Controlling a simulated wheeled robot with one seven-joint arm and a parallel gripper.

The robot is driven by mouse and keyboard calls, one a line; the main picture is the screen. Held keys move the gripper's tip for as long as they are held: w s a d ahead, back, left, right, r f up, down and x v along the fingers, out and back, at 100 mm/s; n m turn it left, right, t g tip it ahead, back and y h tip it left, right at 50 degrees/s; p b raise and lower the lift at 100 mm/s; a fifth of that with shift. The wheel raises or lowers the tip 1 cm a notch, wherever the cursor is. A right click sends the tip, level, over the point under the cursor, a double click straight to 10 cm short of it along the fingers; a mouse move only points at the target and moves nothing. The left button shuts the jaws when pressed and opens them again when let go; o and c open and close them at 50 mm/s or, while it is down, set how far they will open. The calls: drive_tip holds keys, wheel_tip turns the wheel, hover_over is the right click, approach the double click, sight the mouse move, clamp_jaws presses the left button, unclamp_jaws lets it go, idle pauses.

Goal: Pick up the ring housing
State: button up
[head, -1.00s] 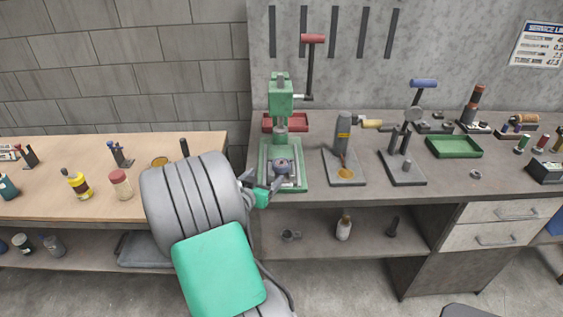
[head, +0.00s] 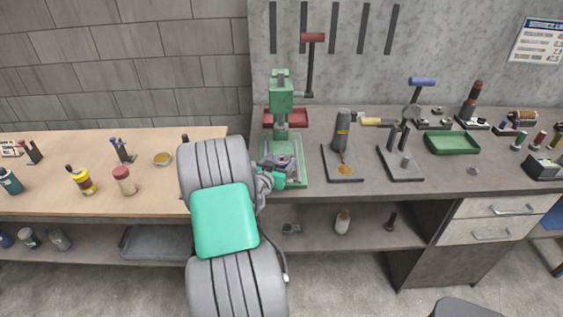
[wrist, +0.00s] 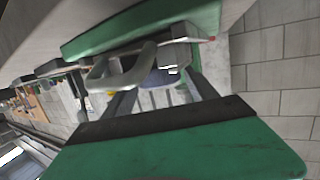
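A dark, bluish-grey rounded part, which looks like the ring housing (head: 284,160), sits low on the bed of the green press (head: 299,180). In the wrist view a dark bluish rounded part (wrist: 160,78) shows between my fingers, partly covered by a grey looped piece (wrist: 115,72). My gripper (head: 282,172) is at the front left of the press bed, close to the part. In the wrist view my gripper (wrist: 163,90) has its two dark fingers spread apart. Its fingertips are partly hidden, and I cannot see clear contact with the part.
The press ram (head: 281,128) hangs above the bed. A red tray (head: 298,118) lies behind the press. A grey tool stand (head: 342,140) and a second stand (head: 405,160) are to the right.

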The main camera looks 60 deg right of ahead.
clamp_jaws()
drive_tip(key=shift+r, duration=0.1)
idle(0.4)
drive_tip(key=shift+r, duration=0.1)
